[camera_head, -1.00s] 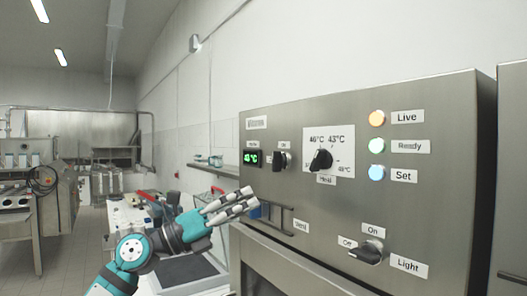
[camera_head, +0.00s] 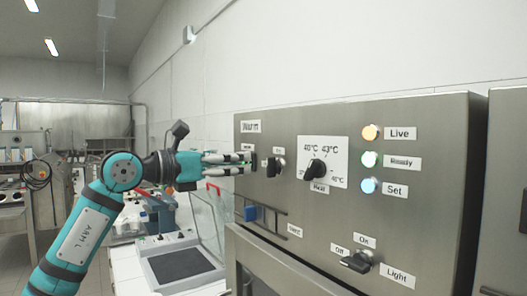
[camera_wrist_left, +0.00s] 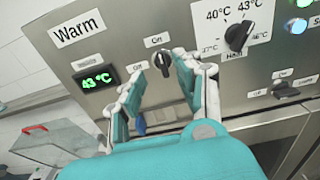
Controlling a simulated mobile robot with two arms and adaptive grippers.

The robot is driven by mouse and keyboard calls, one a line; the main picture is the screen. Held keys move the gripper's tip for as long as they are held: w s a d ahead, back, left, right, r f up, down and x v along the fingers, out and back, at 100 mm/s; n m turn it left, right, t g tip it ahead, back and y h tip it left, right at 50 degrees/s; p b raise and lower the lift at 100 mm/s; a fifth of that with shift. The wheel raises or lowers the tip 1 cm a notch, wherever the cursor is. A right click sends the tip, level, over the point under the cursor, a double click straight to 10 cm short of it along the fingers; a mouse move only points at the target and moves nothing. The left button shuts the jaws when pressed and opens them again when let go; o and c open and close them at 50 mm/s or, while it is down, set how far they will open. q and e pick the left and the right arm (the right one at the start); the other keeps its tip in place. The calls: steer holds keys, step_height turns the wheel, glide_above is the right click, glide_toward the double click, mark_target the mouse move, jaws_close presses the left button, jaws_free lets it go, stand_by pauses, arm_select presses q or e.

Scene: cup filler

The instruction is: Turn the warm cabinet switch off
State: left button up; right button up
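The warm cabinet switch, a black rotary knob (camera_head: 275,166), is on the steel front panel under the "Warm" label (camera_head: 251,127). In the left wrist view the knob (camera_wrist_left: 162,64) stands roughly upright under its upper small label. Another small label is to its left; both are too small to read surely. My left gripper (camera_head: 250,163) reaches in from the left, its fingertips close to the panel just left of the knob. In the left wrist view its fingers (camera_wrist_left: 165,76) are apart, with the knob between them; contact cannot be told. My right gripper is not in view.
A green display (camera_wrist_left: 97,78) reads about 43 °C. To the right are the heat dial (camera_head: 315,170), the lit Live, Ready and Set lamps (camera_head: 370,160) and the light switch (camera_head: 357,261). A handle bar (camera_head: 268,215) sticks out below. A bench appliance (camera_head: 180,262) stands left.

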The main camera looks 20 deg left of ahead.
mark_target(267, 160)
arm_select(q)
steer(key=p+x, duration=0.2)
steer(key=x, duration=0.4)
steer(key=shift+w+d+r, duration=0.1)
steer(key=shift+w, duration=0.05)
steer(key=shift+w+d, duration=0.4)
steer(key=shift+w, duration=0.1)
jaws_close()
